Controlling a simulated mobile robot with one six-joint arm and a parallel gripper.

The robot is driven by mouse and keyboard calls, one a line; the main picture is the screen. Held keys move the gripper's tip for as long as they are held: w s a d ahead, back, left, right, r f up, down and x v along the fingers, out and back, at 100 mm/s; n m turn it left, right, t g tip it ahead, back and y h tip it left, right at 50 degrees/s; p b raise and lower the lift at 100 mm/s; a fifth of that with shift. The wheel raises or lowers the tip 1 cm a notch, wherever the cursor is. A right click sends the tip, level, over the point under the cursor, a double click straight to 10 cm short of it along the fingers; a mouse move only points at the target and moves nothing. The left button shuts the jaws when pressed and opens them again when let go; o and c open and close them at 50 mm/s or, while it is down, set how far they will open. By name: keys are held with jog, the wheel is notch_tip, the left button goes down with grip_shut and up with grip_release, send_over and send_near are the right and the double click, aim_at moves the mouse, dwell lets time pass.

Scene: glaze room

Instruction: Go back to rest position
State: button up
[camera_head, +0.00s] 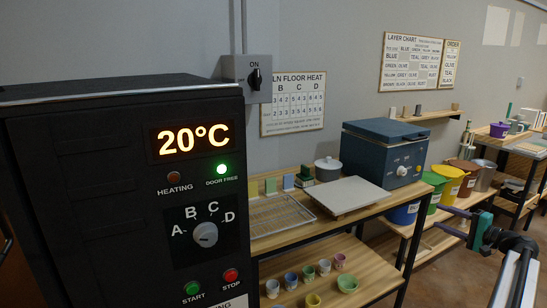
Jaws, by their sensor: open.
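My gripper (453,221) is at the lower right of the head view, at the end of my arm. Its two purplish fingers point left and stand apart, with nothing visible between them. They appear in front of the lower shelf with the coloured buckets; how far apart in depth they are I cannot tell.
The black kiln (75,190) fills the left; it reads 20°C and its DOOR FREE lamp (222,169) glows green. A bench (290,236) carries a wire rack (275,215), a pale slab (349,196) and a blue box (385,152). Small cups (308,273) stand below. Floor shows at lower right.

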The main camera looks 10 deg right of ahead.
jog(key=w+a+f+n+g+y+p, duration=0.1)
jog(key=w+a+f+g, duration=0.2)
jog(key=a+f, duration=0.75)
jog(key=w+a+f+n+g+y, duration=0.1)
jog(key=w+a+f+g, duration=0.2)
jog(key=a+f, duration=0.75)
jog(key=s+a+f+n+g+p, duration=0.1)
jog(key=s+a+f+g, duration=0.2)
jog(key=a+f, duration=0.55)
jog(key=s+a+f+n+g+p, duration=0.1)
jog(key=s+a+f+n+g, duration=0.15)
jog(key=a+f, duration=0.65)
jog(key=s+a+f+n+g+h+p, duration=0.1)
jog(key=s+a+f+g, duration=0.25)
jog(key=s+a, duration=0.45)
jog(key=s+a+f+n+g, duration=0.2)
jog(key=s+a+f, duration=0.3)
jog(key=a, duration=0.5)
jog(key=s+a+f+n+g+h+p, duration=0.1)
jog(key=s+a+f+n+g+h, duration=0.1)
jog(key=s, duration=0.9)
jog(key=s+a+f+n+g+h, duration=0.2)
jog(key=s+a+n+h, duration=0.1)
jog(key=s, duration=0.9)
jog(key=shift+n+h+p, duration=0.4)
jog(key=shift+n+h, duration=0.1)
jog(key=shift+n, duration=0.05)
jog(key=shift+r, duration=0.1)
